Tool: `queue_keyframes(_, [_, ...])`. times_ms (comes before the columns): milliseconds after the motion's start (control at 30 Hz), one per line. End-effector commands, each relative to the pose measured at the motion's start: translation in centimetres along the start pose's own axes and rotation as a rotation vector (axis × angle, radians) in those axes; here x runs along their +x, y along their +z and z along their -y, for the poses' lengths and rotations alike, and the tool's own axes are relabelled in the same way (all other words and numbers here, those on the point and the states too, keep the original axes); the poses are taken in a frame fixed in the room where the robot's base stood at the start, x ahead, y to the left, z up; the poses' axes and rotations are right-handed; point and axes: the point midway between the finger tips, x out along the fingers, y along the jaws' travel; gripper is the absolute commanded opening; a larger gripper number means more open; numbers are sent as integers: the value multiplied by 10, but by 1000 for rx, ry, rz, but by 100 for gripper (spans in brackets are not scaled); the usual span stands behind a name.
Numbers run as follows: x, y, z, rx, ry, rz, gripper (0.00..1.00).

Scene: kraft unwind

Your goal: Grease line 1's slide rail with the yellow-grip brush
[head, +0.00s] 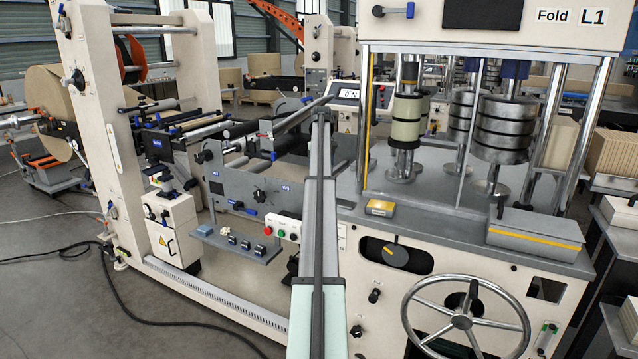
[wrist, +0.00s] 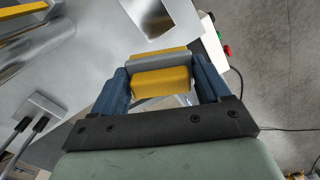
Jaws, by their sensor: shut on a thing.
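My gripper (wrist: 158,66) shows in the wrist view, its two blue fingers closed on the sides of a yellow block with a grey band across it. I take this block for the grip of the yellow-grip brush (wrist: 161,82); its bristles are out of sight. A grey machine top lies beyond the fingers. In the head view, my arm rises through the middle, and I cannot make out the fingers or brush. Line 1's machine (head: 512,236), marked "Fold L1", stands at the right. I cannot tell for certain which part is its slide rail.
Chrome posts and stacked rollers (head: 502,130) rise behind. A handwheel (head: 465,322) is in front. A push-button box (head: 281,230) is left of my arm.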

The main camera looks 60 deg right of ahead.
Motion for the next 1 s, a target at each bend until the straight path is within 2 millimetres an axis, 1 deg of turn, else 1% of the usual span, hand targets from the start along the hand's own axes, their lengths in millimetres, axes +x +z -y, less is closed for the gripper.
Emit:
queue_keyframes(100, [0, 5, 4, -149, 0, 0, 52])
queue_keyframes(200, [0, 7, 6, -255, 0, 0, 52])
queue_keyframes(400, [0, 8, 8, -384, 0, 0, 52])
queue_keyframes(567, [3, 8, 8, -416, 0, 0, 52])
queue_keyframes(667, [8, 8, 8, -418, -1, 0, 52])
queue_keyframes(1000, [38, 9, 8, -415, -1, 0, 52])
